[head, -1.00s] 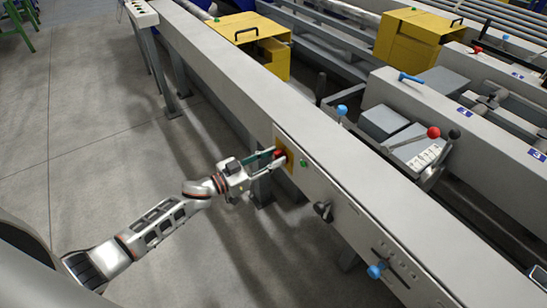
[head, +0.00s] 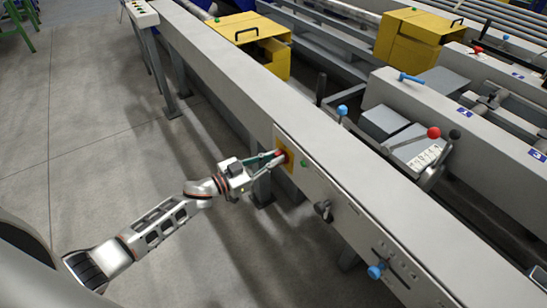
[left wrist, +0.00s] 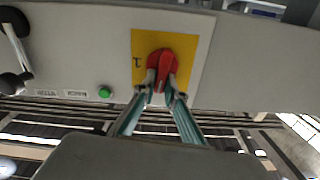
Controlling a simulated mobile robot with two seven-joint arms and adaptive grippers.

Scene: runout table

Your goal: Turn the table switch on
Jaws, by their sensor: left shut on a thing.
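The table switch is a red rotary knob (left wrist: 163,63) on a yellow plate (left wrist: 200,50), set in the side of the long grey table. In the head view the yellow plate (head: 289,167) is partly covered by my gripper. My left gripper (head: 279,157) reaches the switch from the left. In the left wrist view its fingertips (left wrist: 161,92) lie on both sides of the knob's handle and are shut on it. The handle looks close to in line with the fingers. My right gripper is in neither view.
A green button (left wrist: 105,92) sits beside the switch plate. A black knob (head: 323,210) and a blue-handled knob (head: 377,270) stick out further along the panel. The grey floor (head: 90,140) left of the table is mostly clear.

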